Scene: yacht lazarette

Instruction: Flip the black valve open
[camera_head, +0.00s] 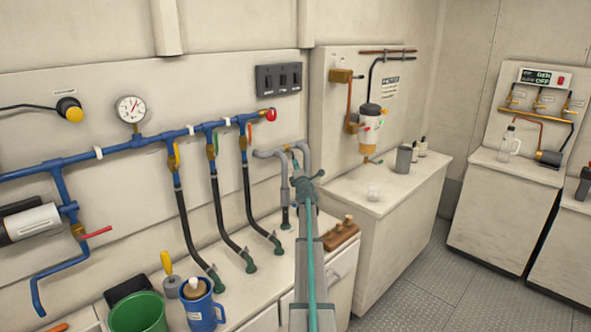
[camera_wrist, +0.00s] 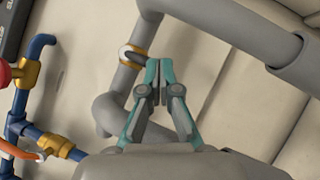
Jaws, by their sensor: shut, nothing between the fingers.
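A brass valve collar with a pale grey knob (camera_wrist: 132,52) sits on a grey pipe (camera_wrist: 120,85) in the wrist view. The grey pipe loop also shows in the head view (camera_head: 265,153), at the right end of the wall panel. My gripper (camera_wrist: 153,66) has its teal fingers together, empty, with the tips just right of the brass collar. I cannot tell whether they touch it. In the head view my gripper (camera_head: 293,164) is at the pipe loop and my arm hides part of it.
Left of my arm, a blue manifold (camera_head: 110,148) carries coloured valve handles, a gauge (camera_head: 131,109) and several black hoses. A red knob (camera_head: 271,115) is near the loop. A green bucket (camera_head: 138,314) and blue jug (camera_head: 203,308) stand below. A wooden block (camera_head: 341,234) is right of my arm.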

